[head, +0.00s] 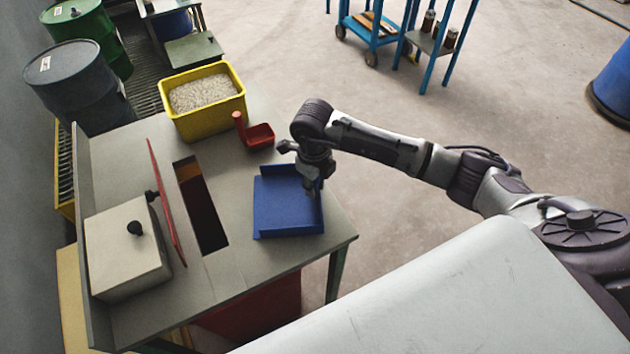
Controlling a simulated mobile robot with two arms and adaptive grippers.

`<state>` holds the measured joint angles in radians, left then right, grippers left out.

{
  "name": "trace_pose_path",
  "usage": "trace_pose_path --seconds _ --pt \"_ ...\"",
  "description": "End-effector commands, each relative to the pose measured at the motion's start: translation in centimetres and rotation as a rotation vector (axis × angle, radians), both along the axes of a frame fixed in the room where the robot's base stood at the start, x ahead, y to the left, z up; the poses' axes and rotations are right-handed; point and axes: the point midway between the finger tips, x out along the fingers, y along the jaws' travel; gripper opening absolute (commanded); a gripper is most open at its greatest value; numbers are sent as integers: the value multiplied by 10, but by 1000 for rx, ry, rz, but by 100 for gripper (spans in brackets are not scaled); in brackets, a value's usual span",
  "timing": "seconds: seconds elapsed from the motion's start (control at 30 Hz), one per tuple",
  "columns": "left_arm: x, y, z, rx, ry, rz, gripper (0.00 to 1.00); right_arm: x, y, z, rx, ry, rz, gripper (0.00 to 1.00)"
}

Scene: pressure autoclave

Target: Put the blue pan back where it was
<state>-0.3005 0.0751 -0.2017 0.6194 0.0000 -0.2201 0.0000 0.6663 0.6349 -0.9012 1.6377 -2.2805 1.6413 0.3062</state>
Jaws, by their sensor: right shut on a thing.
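The blue pan (283,211) is at the right edge of the grey workbench (240,280). It is a shallow square tray with a low rim. My right gripper (311,190) comes down over the pan's right side from above and is shut on its rim there. The pan looks level and at or just above the bench top; I cannot tell whether it touches. The gripper's own wrist partly hides the pan's far right corner. My left gripper is not in view.
A yellow bin (205,128) of pale granules and a red scoop (259,136) stand behind the pan. Left of it are a dark slot (203,215), an upright red panel (163,195) and a white box (120,255). Bare bench lies in front of the pan.

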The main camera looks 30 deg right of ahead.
Motion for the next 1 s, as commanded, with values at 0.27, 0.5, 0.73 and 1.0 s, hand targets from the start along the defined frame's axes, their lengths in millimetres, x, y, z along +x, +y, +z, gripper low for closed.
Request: trace_pose_path --seconds 0.27,0.5,0.73,1.0 --pt "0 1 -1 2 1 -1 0 1 0 -2 1 -3 0 0" --pt "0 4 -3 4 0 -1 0 0 0 -4 1 -2 0 45" --pt "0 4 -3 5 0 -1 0 0 0 -4 1 -2 0 51" --pt "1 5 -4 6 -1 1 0 1 1 8 2 -6 0 51"
